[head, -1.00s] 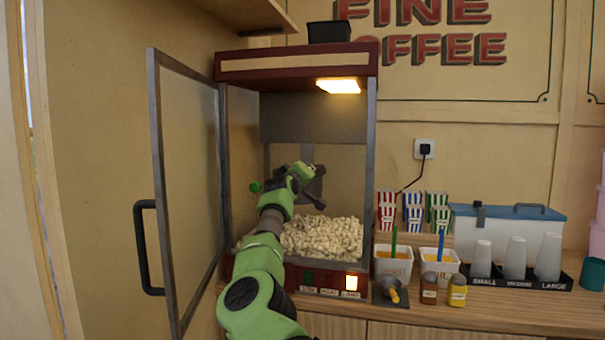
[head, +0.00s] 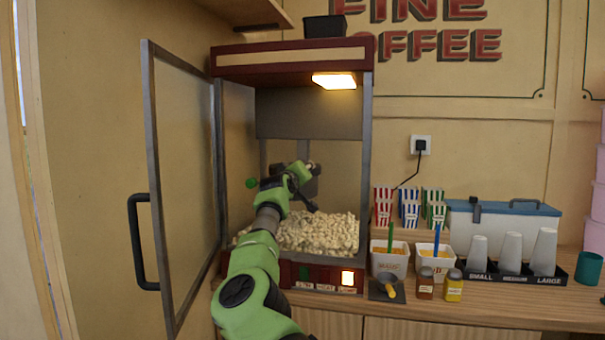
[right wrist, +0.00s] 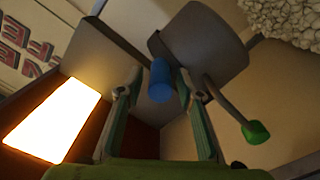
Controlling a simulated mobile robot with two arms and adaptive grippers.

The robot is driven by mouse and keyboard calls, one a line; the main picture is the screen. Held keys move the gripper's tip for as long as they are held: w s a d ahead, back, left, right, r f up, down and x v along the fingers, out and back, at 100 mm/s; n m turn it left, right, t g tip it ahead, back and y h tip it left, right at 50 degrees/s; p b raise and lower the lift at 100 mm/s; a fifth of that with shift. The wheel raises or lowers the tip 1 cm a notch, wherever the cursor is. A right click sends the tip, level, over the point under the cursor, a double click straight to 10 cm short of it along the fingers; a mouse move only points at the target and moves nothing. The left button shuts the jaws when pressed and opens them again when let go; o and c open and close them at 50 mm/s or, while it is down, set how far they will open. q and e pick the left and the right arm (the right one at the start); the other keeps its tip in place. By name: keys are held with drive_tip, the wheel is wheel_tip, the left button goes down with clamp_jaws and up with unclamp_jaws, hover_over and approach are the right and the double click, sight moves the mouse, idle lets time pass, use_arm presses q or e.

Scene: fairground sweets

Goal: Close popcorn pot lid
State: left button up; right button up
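The popcorn pot (right wrist: 205,38) shows in the right wrist view as a grey rounded body with a thin arm ending in a green knob (right wrist: 255,132). In the head view the green knob (head: 251,183) sticks out left of my right gripper (head: 298,172), which hides much of the pot. A blue cylindrical handle (right wrist: 160,88) lies between the two fingers of my right gripper (right wrist: 157,72) in the wrist view. The fingers are spread, with a small gap visible beside the handle. Whether the handle belongs to the lid is unclear. My left gripper is out of view.
The popcorn machine's glass door (head: 185,190) stands open at left. Popcorn (head: 320,235) covers the machine floor below the pot. A lit lamp (head: 334,81) hangs above. Striped boxes (head: 409,208), tubs (head: 390,262) and cups (head: 510,252) crowd the counter at right.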

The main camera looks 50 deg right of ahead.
drive_tip(key=shift+f, duration=0.1)
drive_tip(key=shift+a, duration=0.4)
drive_tip(key=v, duration=1.1)
drive_tip(key=shift+s, duration=0.15)
drive_tip(key=shift+f, duration=0.1)
